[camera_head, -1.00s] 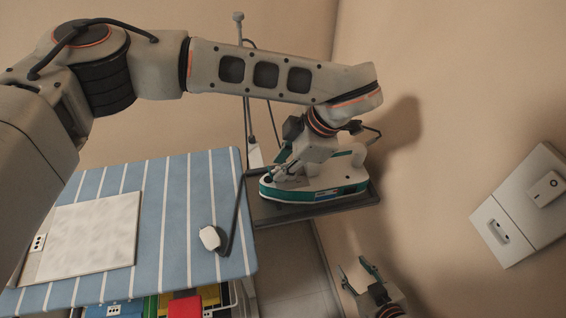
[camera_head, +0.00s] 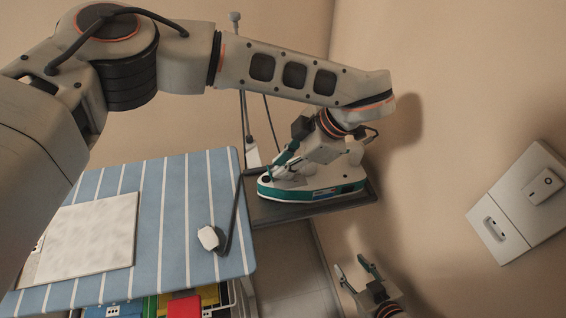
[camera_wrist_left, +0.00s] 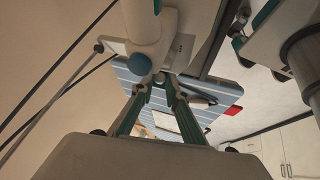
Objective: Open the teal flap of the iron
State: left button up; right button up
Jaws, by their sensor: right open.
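The iron (camera_head: 318,187), pale with a teal base band, rests on a dark shelf (camera_head: 350,204) beyond the striped board. My left gripper (camera_head: 280,166) is right over the iron's left part, with one teal finger raised above it. In the left wrist view its two teal fingers (camera_wrist_left: 160,88) stand apart and lean towards each other, with pale parts close to their tips. Whether anything is between the tips is unclear. I cannot make out the teal flap; the gripper and wrist cover part of the iron's top. My right gripper (camera_head: 356,272) is open and empty at the lower right.
A blue striped ironing board (camera_head: 165,200) at left carries a pale panel (camera_head: 90,235) and a white piece (camera_head: 208,238) by a dark bent rod. Colored items lie below it. A wall box with a switch (camera_head: 543,187) is at right. Free room lies right of the shelf.

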pick_arm(q)
jog(key=shift+o, duration=0.9)
jog(key=shift+s+a, duration=0.1)
